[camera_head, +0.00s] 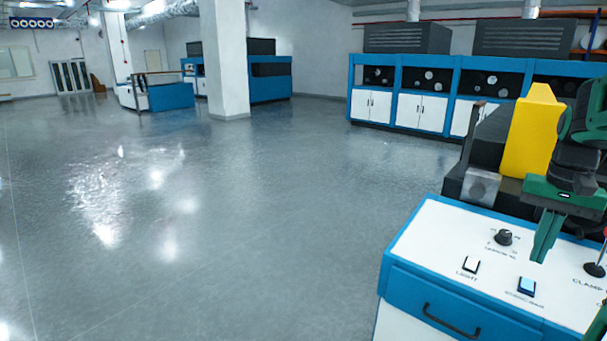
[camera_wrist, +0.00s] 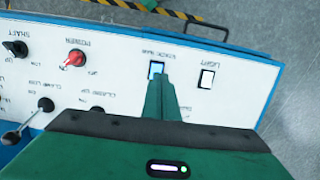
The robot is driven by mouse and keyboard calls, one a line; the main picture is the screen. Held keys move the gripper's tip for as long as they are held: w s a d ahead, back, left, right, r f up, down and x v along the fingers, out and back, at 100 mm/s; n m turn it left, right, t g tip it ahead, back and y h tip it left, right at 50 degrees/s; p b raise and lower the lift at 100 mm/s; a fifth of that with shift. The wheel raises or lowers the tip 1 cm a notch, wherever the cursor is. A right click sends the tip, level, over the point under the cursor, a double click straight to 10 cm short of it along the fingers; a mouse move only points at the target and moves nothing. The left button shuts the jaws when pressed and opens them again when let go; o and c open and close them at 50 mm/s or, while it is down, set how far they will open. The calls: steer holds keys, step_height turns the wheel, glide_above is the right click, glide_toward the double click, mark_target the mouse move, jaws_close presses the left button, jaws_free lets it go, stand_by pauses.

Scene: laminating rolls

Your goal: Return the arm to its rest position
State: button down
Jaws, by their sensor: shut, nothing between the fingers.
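My gripper (camera_head: 545,240) is green and shut, with nothing between its fingers. In the head view it hangs over the white control panel (camera_head: 440,240) at the right, its fingertips pointing down, just above and right of the lit blue switch (camera_head: 527,286). In the wrist view my gripper (camera_wrist: 160,85) points at the same lit switch (camera_wrist: 156,69), and its tips overlap the lower part of it. I cannot tell whether they touch the panel. The white light switch (camera_head: 471,264) lies to the left in the head view.
A black knob (camera_head: 504,237) stands on the panel near my gripper, and a red knob (camera_wrist: 75,58) shows in the wrist view. A yellow block-shaped part (camera_head: 533,130) rises behind. A drawer handle (camera_head: 452,321) sticks out in front. Open floor (camera_head: 220,230) lies to the left.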

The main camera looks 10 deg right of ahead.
steer(key=s+a+f+n, duration=0.1)
steer(key=s+a+f, duration=0.2)
steer(key=s+a, duration=0.3)
steer(key=s+a+f+n, duration=0.2)
steer(key=s+a+f, duration=0.2)
steer(key=s+a, duration=0.2)
steer(key=a, duration=0.2)
steer(key=shift+s+a+f, duration=0.2)
steer(key=shift+s+a, duration=0.15)
